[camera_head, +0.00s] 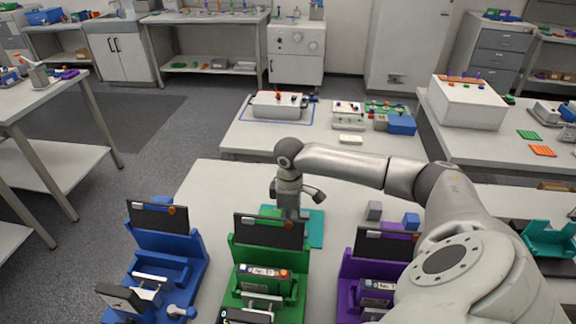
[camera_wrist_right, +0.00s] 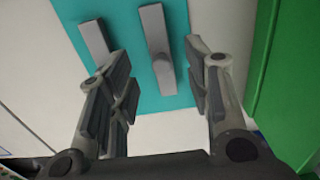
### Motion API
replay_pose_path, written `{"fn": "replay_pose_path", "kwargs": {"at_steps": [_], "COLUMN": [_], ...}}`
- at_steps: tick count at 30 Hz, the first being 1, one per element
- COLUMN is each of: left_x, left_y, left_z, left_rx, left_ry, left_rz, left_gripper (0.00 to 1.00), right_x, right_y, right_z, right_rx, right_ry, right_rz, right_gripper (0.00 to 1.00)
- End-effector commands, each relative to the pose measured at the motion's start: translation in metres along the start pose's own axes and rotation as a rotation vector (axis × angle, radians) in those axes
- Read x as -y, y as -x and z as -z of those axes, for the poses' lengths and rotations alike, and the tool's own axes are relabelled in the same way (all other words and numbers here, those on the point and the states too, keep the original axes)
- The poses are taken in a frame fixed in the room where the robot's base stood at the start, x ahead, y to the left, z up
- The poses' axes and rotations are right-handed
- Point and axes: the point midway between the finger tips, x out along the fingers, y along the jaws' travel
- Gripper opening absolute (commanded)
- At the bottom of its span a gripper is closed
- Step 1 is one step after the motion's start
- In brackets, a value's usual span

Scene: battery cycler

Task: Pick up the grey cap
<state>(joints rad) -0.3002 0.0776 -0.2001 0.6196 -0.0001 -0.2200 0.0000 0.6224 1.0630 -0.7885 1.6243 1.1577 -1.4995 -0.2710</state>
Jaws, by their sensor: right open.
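A teal mat (camera_head: 316,228) lies on the white table behind the green cycler station. In the right wrist view the mat (camera_wrist_right: 126,50) carries two long grey pieces. One grey piece (camera_wrist_right: 157,48), with a rounded knob, lies between and ahead of the fingertips; the other grey piece (camera_wrist_right: 95,42) lies to its left. I cannot tell for sure which one is the grey cap. My right gripper (camera_wrist_right: 160,75) is open and empty, above the mat, touching neither piece. In the head view my right gripper (camera_head: 294,212) hides these pieces. My left gripper is not in view.
Blue (camera_head: 178,245), green (camera_head: 245,258) and purple (camera_head: 360,278) stations stand along the front of the table (camera_head: 215,190). A grey block (camera_head: 374,210) and a blue block (camera_head: 411,221) are right of the mat. Table left of the mat is clear.

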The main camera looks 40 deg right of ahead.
Motion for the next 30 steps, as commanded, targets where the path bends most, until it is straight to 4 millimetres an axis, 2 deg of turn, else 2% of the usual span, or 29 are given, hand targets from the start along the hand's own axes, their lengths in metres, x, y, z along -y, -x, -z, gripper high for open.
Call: {"fn": "replay_pose_path", "kwargs": {"at_steps": [3, 7, 15, 17, 24, 25, 30], "left_x": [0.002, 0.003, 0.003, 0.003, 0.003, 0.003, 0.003], "left_y": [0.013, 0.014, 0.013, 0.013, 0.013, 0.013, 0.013], "left_z": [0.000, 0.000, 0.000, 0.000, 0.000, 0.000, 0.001], "left_rx": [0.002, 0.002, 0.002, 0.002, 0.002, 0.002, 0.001], "left_ry": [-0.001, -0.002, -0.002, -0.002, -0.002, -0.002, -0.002], "left_rz": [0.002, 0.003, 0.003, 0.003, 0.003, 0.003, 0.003], "left_gripper": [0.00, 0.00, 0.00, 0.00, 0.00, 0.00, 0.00], "right_x": [0.002, 0.002, 0.001, 0.001, 0.001, 0.001, 0.001], "right_y": [-0.016, -0.033, -0.038, -0.038, -0.038, -0.038, -0.038], "right_z": [0.005, 0.004, 0.004, 0.004, 0.004, 0.004, 0.004], "right_rx": [0.002, 0.001, 0.000, 0.000, 0.000, 0.000, 0.000], "right_ry": [0.000, 0.001, 0.001, 0.001, 0.001, 0.001, 0.001], "right_rz": [0.004, 0.002, 0.000, 0.000, 0.000, 0.000, 0.000], "right_gripper": [0.46, 0.46, 0.46, 0.40, 0.10, 0.07, 0.07]}}
